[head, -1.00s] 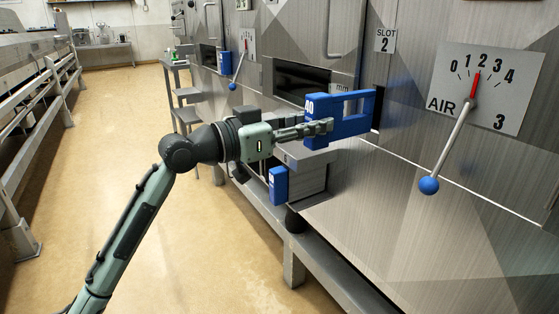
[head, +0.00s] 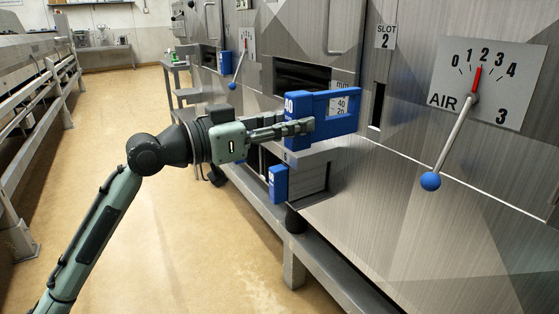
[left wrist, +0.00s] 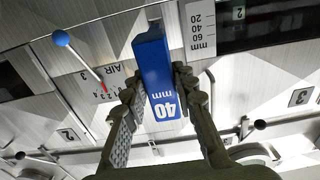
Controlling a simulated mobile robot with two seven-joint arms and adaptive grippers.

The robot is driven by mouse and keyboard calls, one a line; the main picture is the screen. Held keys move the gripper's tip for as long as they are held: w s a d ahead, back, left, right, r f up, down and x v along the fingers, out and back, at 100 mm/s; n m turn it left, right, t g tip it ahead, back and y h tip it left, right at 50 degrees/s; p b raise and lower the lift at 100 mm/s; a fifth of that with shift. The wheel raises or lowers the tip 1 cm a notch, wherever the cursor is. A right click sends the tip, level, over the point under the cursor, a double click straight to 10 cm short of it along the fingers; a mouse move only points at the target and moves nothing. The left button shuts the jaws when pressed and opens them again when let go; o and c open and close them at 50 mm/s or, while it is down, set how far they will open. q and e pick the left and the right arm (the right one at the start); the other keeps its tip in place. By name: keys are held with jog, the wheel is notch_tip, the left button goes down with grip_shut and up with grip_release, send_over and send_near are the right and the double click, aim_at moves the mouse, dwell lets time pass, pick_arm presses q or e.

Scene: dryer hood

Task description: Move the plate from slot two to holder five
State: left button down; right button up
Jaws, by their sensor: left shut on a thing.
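The blue plate (head: 336,127) is a frame-like piece with a "40" on its near end; "40 mm" reads clearly in the left wrist view (left wrist: 154,65). My left gripper (head: 303,128) is shut on its near end, and the fingers lie on both sides of it in the left wrist view (left wrist: 156,88). The plate is held in the air, clear of the dark upright slit of slot two (head: 377,105), below the "SLOT 2" label (head: 386,36). A holder (head: 308,177) stands below the plate, with another blue piece (head: 278,184) at its front. I cannot read its number.
A lever with a blue knob (head: 430,181) sticks out by the AIR dial (head: 490,85) on the right. The steel panel (head: 410,205) slopes out below the slot. A metal rail (head: 292,262) runs along the machine's foot. The tan floor (head: 180,270) is open at left.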

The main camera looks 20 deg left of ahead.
pick_arm(q)
jog(key=b+v, duration=0.4)
jog(key=v, duration=0.5)
jog(key=shift+b, duration=0.4)
